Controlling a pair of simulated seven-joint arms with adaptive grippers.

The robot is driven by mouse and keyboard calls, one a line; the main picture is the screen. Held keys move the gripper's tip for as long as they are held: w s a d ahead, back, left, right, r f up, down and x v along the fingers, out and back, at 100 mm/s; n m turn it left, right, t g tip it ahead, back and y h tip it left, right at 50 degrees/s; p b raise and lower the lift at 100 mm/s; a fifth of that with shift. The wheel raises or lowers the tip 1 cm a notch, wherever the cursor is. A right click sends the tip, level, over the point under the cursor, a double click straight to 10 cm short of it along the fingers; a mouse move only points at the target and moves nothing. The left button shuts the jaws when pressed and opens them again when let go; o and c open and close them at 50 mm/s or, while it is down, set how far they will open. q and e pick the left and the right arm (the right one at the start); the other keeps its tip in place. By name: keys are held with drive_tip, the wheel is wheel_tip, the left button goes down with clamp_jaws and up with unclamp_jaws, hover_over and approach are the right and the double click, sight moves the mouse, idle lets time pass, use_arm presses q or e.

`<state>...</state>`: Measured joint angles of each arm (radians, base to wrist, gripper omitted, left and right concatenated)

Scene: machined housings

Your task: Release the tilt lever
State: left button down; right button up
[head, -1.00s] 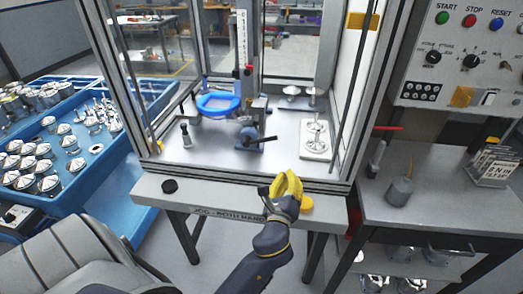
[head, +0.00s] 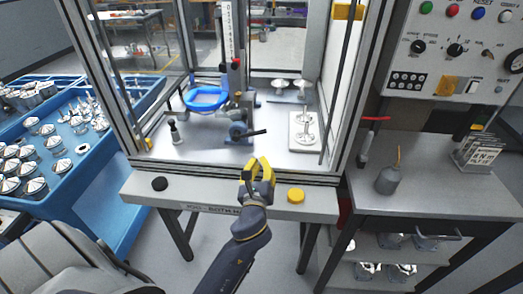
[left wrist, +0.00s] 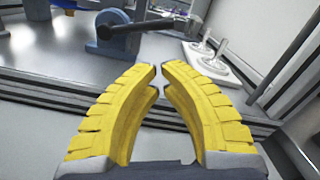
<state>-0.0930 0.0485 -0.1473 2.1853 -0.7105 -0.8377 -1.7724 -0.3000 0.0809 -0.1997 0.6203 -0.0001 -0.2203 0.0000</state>
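The tilt lever is a black bar (head: 256,132) on a blue hub (head: 238,131), standing on the fixture floor inside the framed cell. It points right in the head view. In the left wrist view, the lever (left wrist: 150,25) and its blue hub (left wrist: 106,42) show near the top, beyond the fingers. My left gripper (head: 257,162) has yellow fingers and is in front of the cell's front sill, below and apart from the lever. Its fingertips (left wrist: 159,70) have a narrow gap with nothing between them. My right gripper is not in view.
A blue ring (head: 206,98) sits behind the lever. A white plate with metal parts (head: 304,143) is to the right. A black button (head: 160,184) and yellow button (head: 296,195) flank the front ledge. Cell posts border the opening; a side bench (head: 440,185) stands right.

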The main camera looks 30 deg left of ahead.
sight(251, 133)
use_arm(q)
drive_tip(key=x, duration=0.9)
drive_tip(key=shift+w+a, duration=0.2)
drive_tip(key=shift+w, duration=0.15)
drive_tip(key=shift+d, duration=0.15)
